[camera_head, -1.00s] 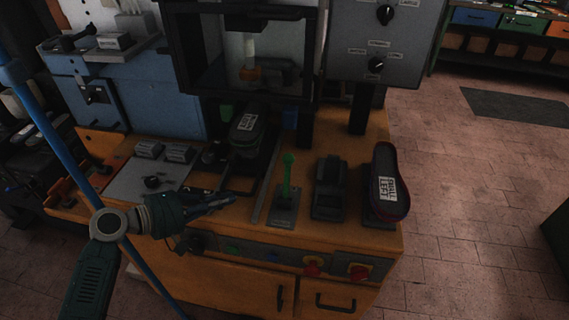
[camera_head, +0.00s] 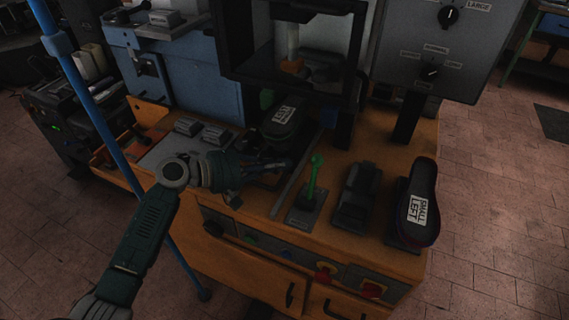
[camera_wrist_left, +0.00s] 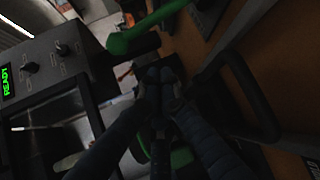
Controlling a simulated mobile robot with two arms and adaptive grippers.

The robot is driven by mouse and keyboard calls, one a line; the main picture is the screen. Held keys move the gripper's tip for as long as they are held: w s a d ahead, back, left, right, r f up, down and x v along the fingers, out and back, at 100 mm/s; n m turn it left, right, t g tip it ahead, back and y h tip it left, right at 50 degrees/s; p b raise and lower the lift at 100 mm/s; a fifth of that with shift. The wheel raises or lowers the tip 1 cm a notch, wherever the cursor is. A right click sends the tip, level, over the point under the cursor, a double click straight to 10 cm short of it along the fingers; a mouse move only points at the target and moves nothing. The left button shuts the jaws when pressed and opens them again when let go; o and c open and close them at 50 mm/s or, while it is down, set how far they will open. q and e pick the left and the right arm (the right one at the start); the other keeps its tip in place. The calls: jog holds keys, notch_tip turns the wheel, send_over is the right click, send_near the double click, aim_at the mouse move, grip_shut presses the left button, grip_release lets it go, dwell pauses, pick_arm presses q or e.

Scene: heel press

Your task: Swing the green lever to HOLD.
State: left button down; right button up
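The green lever (camera_head: 314,177) stands up from a small grey plate (camera_head: 306,210) on the orange bench top. It looks nearly upright; I cannot read any HOLD marking. My left gripper (camera_head: 286,163) is just left of the lever with a small gap, fingers pointing toward it. In the left wrist view the two dark fingers (camera_wrist_left: 160,74) come together at the tips, with nothing seen between them. A green rod with a rounded end (camera_wrist_left: 150,28), apparently the lever, lies beyond the fingertips there. My right gripper is not in view.
A dark pedal-like block (camera_head: 357,195) and a shoe labelled SMALL LEFT (camera_head: 419,205) stand right of the lever. Another labelled shoe part (camera_head: 283,118) sits behind the gripper under the press frame (camera_head: 350,100). A grey control box with knobs (camera_head: 433,45) is at the back right.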

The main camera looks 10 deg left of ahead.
aim_at(313, 179)
pick_arm(q)
jog(key=p+x, duration=0.1)
jog(key=x, duration=0.7)
jog(key=shift+d+r+p, duration=0.1)
jog(key=shift+r+p, duration=0.05)
jog(key=shift+p, duration=0.25)
jog(key=s, duration=0.1)
jog(key=s+p, duration=0.1)
jog(key=s+r+p, duration=0.1)
jog(key=shift+s+a+r, duration=0.1)
jog(key=shift+s+a, duration=0.1)
jog(key=shift+a, duration=0.15)
jog(key=shift+s+p, duration=0.35)
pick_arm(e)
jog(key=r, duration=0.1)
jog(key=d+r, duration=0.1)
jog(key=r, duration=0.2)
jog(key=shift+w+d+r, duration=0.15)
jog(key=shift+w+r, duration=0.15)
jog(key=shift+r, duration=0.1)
pick_arm(q)
jog(key=shift+w, duration=0.15)
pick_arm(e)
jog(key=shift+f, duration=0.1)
